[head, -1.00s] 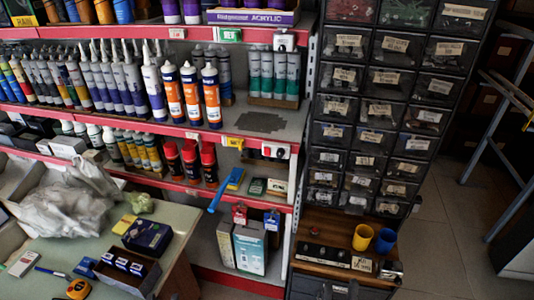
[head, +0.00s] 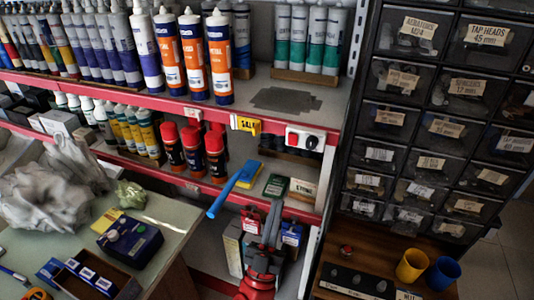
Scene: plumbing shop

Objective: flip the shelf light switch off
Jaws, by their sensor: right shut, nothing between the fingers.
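A white switch box (head: 305,139), with a small red part at its left and a dark round part at its right, is mounted on the red front edge of the middle shelf (head: 253,127). I cannot tell which way the switch is set. My right gripper (head: 272,208), with grey fingers and a red body, is shut and empty. It points upward, below and a little left of the switch box and apart from it, in front of the lower shelf. My left gripper is not in view.
A blue-handled tool (head: 224,194) sticks out over the lower shelf edge, left of my right gripper. Red tags and boxes (head: 233,250) are close behind the gripper. Dark drawers (head: 405,124) stand right. Yellow (head: 412,265) and blue (head: 444,273) cups stand below them.

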